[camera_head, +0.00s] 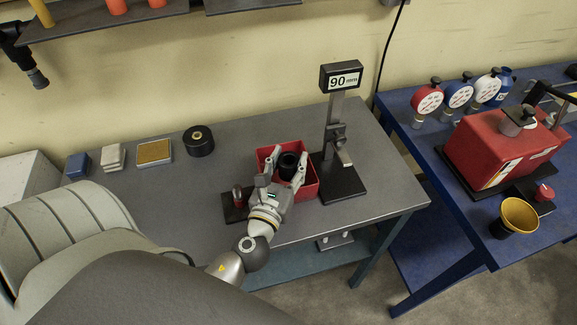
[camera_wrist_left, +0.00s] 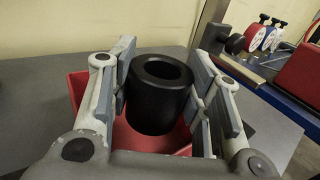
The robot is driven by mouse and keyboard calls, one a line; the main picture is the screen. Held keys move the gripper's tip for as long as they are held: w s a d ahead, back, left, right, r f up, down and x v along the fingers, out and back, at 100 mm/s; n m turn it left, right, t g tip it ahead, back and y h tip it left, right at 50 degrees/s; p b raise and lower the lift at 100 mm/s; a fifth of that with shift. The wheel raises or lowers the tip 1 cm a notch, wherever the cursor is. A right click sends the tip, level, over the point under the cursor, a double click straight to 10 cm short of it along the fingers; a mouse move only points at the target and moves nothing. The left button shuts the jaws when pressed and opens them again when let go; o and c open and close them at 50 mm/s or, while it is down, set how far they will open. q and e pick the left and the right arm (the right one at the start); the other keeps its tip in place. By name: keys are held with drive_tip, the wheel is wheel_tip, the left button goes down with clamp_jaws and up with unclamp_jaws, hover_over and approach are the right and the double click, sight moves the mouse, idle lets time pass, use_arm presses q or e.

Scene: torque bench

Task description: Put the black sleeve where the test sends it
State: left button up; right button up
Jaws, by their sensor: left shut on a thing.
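The black sleeve (camera_head: 287,165) is a short, upright cylinder with a round hole, and it also shows in the left wrist view (camera_wrist_left: 157,95). My left gripper (camera_head: 287,170) is shut on it, one finger on each side. The sleeve is over or inside the open red bin (camera_head: 309,191), whose wall shows around it; I cannot tell whether it touches the bin floor. A gauge stand (camera_head: 340,180) just right of the bin carries a display (camera_head: 342,79) reading 90 mm. My right gripper is not in view.
A small block with a red-topped part (camera_head: 238,198) stands left of the bin. A black round roll (camera_head: 199,141), brass-topped block (camera_head: 154,152), white block (camera_head: 113,157) and blue block (camera_head: 77,165) line the back. A blue table (camera_head: 440,205) at right holds dial gauges and a red machine (camera_head: 500,150).

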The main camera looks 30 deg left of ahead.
use_arm(q)
drive_tip(key=shift+f, duration=0.15)
drive_tip(key=shift+f+b, duration=0.4)
drive_tip(key=shift+f, duration=0.1)
drive_tip(key=shift+f, duration=0.15)
drive_tip(key=o, duration=1.5)
drive_tip(key=shift+c, duration=0.2)
